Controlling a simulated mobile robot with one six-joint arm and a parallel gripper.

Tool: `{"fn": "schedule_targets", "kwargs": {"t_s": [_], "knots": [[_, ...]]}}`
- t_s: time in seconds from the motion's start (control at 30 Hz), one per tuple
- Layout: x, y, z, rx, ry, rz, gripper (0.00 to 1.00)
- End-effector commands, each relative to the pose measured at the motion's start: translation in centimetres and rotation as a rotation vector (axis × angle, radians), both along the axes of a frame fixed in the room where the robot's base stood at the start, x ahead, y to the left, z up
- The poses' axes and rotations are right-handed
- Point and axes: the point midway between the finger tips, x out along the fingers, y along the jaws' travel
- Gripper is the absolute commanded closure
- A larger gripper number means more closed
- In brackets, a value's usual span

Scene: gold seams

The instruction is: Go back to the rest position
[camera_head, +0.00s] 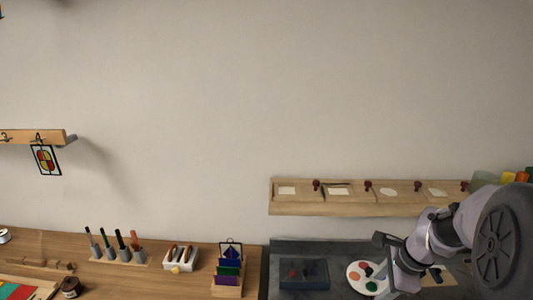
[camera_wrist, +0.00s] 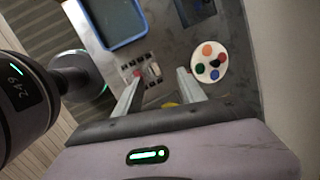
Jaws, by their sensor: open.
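My gripper (camera_wrist: 160,76) is open in the wrist view, its two grey fingers apart with nothing held between them. It is above the dark grey work surface. A round white palette (camera_wrist: 209,62) with several coloured paint spots lies to the right of the fingers. A blue-rimmed tray (camera_wrist: 117,20) lies beyond and to the left. In the head view my arm is at the lower right, its end above the dark surface next to the palette (camera_head: 361,278). The fingertips are hard to make out there.
A wooden shelf (camera_head: 365,208) with small cards and dark red knobs hangs on the wall behind my arm. The dark blue tray (camera_head: 303,276) is left of the palette. A wooden bench (camera_head: 120,280) at left holds tools and a colour-plate rack (camera_head: 228,270).

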Motion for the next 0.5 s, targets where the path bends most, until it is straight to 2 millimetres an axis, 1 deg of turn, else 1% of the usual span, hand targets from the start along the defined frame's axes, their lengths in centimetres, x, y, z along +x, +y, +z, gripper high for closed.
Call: {"fn": "schedule_targets", "kwargs": {"t_s": [0.03,0.07,0.1,0.17,0.2,0.27,0.3,0.4,0.5], "knots": [[-0.6,1.8,1.5,-0.029,-0.03,0.081,0.52],[-1.2,3.0,2.5,-0.05,-0.047,0.142,0.52],[-2.2,4.7,3.9,-0.079,-0.072,0.229,0.52],[-4.3,7.4,5.9,-0.132,-0.116,0.376,0.52],[-6.0,9.5,7.1,-0.173,-0.151,0.489,0.52],[-9.4,12.5,8.5,-0.246,-0.209,0.676,0.52],[-11.8,14.3,9.1,-0.296,-0.248,0.801,0.52],[-17.1,17.3,9.2,-0.408,-0.332,1.061,0.52],[-20.3,18.6,8.7,-0.482,-0.383,1.221,0.52]]}}
